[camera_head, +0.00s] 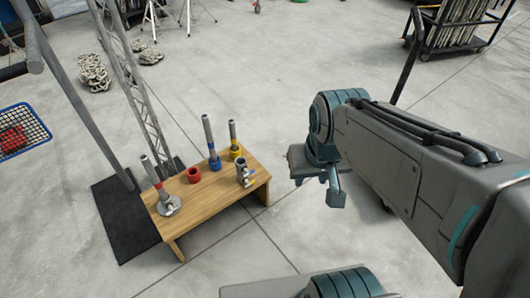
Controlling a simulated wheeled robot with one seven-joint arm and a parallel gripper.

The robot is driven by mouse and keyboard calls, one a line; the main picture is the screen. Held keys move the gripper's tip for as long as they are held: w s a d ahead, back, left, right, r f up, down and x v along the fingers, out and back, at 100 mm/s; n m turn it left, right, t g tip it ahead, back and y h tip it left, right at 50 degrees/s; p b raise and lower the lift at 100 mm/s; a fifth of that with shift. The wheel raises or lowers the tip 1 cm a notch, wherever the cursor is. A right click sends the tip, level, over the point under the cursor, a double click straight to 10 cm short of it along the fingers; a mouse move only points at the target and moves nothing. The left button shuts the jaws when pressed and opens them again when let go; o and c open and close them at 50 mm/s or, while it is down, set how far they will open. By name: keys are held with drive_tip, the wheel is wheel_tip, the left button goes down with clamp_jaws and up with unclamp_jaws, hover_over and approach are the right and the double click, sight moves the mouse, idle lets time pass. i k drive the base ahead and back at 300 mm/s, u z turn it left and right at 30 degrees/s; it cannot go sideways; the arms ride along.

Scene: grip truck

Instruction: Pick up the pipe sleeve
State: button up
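A low wooden bench (215,196) stands left of centre and bears several pipe-like parts. A short red sleeve (193,175) stands alone near its back edge. Grey upright pipes stand in a red collar (163,195), a blue collar (215,163) and a yellow collar (235,153). A grey metal fitting (243,174) stands at the right front. I cannot tell for sure which part is the pipe sleeve; the loose red one looks like a sleeve. My gripper (318,185) is to the right of the bench, clear of everything, with its fingers apart and nothing visible between them.
A lattice truss (138,85) and a grey pole (75,90) rise behind the bench from a black mat (118,220). A cart (455,30) stands at upper right. The floor between bench and gripper is clear.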

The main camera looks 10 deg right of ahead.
sight(241, 161)
drive_tip(key=z, duration=0.25)
drive_tip(key=k, duration=0.5)
drive_tip(key=u, duration=0.95)
drive_tip(key=i, duration=1.45)
drive_tip(key=z, duration=0.5)
drive_tip(key=i, duration=0.4)
drive_tip(key=z, duration=0.4)
